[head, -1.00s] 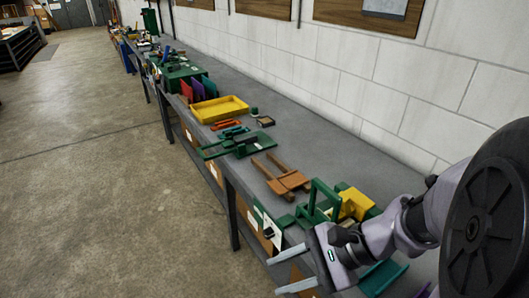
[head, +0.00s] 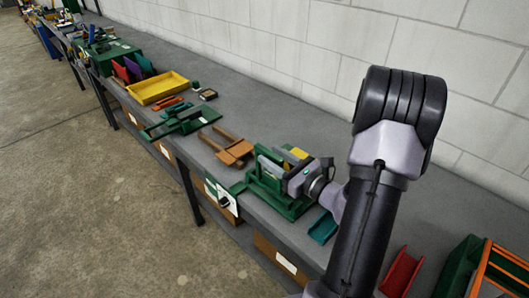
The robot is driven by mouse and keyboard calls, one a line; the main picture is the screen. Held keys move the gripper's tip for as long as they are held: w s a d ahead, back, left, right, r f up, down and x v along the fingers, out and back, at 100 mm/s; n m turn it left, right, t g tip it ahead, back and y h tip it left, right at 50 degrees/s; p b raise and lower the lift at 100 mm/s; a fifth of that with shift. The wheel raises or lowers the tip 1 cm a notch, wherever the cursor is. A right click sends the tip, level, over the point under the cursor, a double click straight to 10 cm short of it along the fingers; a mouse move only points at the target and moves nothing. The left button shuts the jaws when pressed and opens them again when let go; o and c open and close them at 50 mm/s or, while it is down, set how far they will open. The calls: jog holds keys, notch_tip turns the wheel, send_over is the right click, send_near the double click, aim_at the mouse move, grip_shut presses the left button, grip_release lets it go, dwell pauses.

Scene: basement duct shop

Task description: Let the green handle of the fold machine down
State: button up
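The fold machine (head: 286,207) is a green frame on the bench, below and around my gripper, with a yellow block (head: 299,153) at its back. My gripper (head: 270,159) is over the machine, its grey fingers pointing left. The fingers look apart, with some green showing between and beside them. The green handle is mostly hidden by my gripper, so I cannot tell its exact angle or whether a finger touches it.
A brown wooden fork-shaped piece (head: 231,149) lies left of the machine, and another green tool (head: 183,122) lies beyond it. A yellow tray (head: 158,88) is farther back. A teal channel (head: 323,229) and red channel (head: 401,272) lie to the right. The wall runs behind the bench.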

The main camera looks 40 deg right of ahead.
aim_at(265, 152)
jog(key=shift+w+a, duration=0.15)
jog(key=shift+w, duration=1.55)
grip_shut()
